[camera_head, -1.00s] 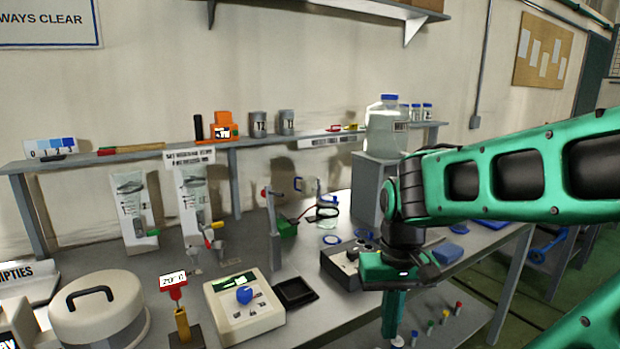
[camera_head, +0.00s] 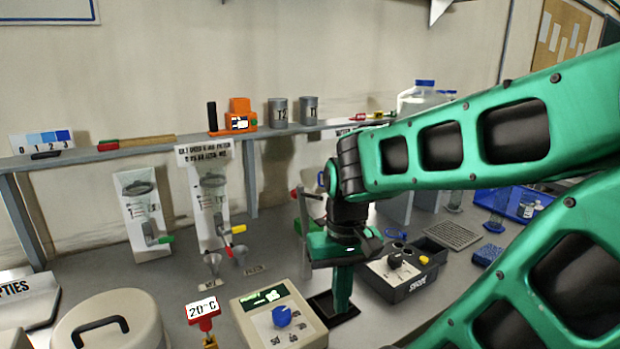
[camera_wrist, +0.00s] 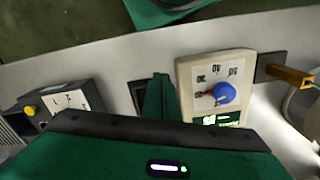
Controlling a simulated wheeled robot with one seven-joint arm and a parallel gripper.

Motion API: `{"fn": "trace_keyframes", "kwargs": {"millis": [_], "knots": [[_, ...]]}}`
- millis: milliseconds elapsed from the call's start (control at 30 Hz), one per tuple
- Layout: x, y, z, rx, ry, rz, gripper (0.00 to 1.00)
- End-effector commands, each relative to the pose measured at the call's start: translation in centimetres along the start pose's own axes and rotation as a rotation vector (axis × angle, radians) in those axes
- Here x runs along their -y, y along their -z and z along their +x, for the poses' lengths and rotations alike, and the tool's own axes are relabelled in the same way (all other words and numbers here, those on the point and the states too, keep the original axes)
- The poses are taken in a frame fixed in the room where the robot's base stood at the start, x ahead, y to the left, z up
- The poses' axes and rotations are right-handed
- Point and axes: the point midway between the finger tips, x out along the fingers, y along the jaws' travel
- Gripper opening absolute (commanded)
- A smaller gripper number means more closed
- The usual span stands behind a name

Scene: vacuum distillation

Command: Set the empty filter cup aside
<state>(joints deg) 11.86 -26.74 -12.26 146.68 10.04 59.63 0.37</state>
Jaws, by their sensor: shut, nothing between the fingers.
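No thing in view is clearly recognisable as the filter cup. Two small grey funnel-like pieces, one a small funnel (camera_head: 213,263), stand on the bench behind small labels, below the wall-side panels; I cannot tell whether either is the cup. My gripper (camera_head: 342,302) points down, shut and empty, over or just behind a small black tray (camera_head: 322,308) beside the cream control box (camera_head: 275,318). In the wrist view my gripper (camera_wrist: 159,92) shows between that control box (camera_wrist: 213,92) and a dark tray. Its fingers hide part of the tray.
A sign ending "PTIES" (camera_head: 22,290) and a round lidded container (camera_head: 118,322) stand at the left. A red thermometer display (camera_head: 203,309) stands near the control box.

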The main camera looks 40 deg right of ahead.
Motion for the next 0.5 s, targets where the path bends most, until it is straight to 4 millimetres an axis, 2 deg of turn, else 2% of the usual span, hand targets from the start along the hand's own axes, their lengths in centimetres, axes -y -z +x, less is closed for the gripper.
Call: {"fn": "trace_keyframes", "kwargs": {"millis": [167,200,267,367,500], "knots": [[0.1,0.1,0.0,-0.002,0.000,-0.002,0.00],[-0.3,-0.7,-0.4,-0.016,0.005,-0.011,0.00],[0.2,-0.2,-0.6,-0.038,0.005,-0.036,0.00],[2.4,1.6,-0.8,-0.097,0.003,-0.109,0.00],[6.6,5.0,-1.5,-0.209,0.013,-0.229,0.00]]}}
